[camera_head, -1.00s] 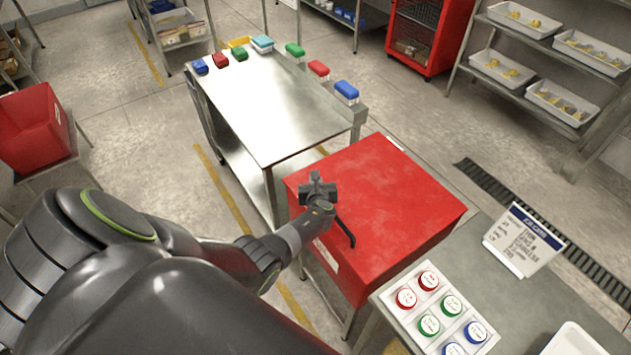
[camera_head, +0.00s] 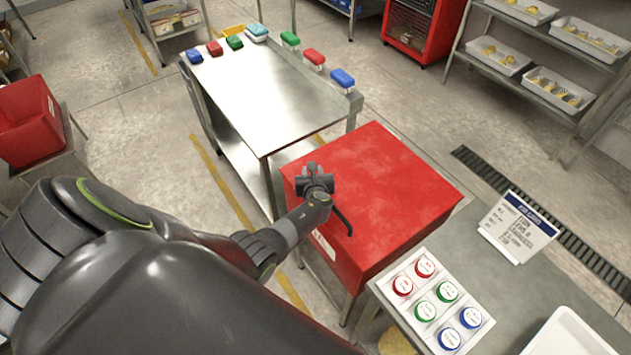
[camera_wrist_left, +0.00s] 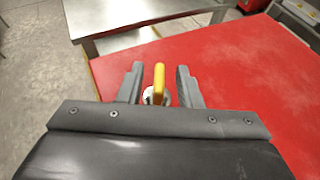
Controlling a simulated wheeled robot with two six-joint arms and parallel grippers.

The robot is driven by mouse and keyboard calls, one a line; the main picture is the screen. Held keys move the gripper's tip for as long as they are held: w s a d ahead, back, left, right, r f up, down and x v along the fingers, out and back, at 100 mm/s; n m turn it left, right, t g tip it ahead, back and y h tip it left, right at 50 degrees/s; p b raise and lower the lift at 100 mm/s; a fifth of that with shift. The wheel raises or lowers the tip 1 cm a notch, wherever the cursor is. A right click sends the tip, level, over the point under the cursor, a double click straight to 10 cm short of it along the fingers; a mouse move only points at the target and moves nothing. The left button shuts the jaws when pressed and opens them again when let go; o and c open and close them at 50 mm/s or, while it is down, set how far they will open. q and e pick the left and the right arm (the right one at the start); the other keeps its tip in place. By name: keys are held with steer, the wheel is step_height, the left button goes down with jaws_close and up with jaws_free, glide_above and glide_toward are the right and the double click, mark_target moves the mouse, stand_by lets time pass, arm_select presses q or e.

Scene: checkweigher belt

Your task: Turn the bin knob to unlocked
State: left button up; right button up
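The bin is a red box (camera_head: 385,190) with a flat closed top, right of centre in the head view; its top also fills much of the left wrist view (camera_wrist_left: 250,80). A yellow knob (camera_wrist_left: 159,78) with a pale round base stands at the bin's near edge in the wrist view. My left gripper (camera_wrist_left: 159,88) is open, with one finger on each side of the knob and a visible gap on both sides. In the head view my left gripper (camera_head: 318,178) is over the bin's left edge and hides the knob. My right gripper is not in view.
A panel of red, green and blue round buttons (camera_head: 435,305) and a printed sign (camera_head: 518,228) are on the grey counter at right. A red crate (camera_head: 28,125) is at far left.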

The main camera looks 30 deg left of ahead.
arm_select(q)
steer(key=p+v, duration=0.1)
steer(key=v, duration=0.4)
steer(key=shift+r, duration=0.15)
steer(key=v, duration=1.1)
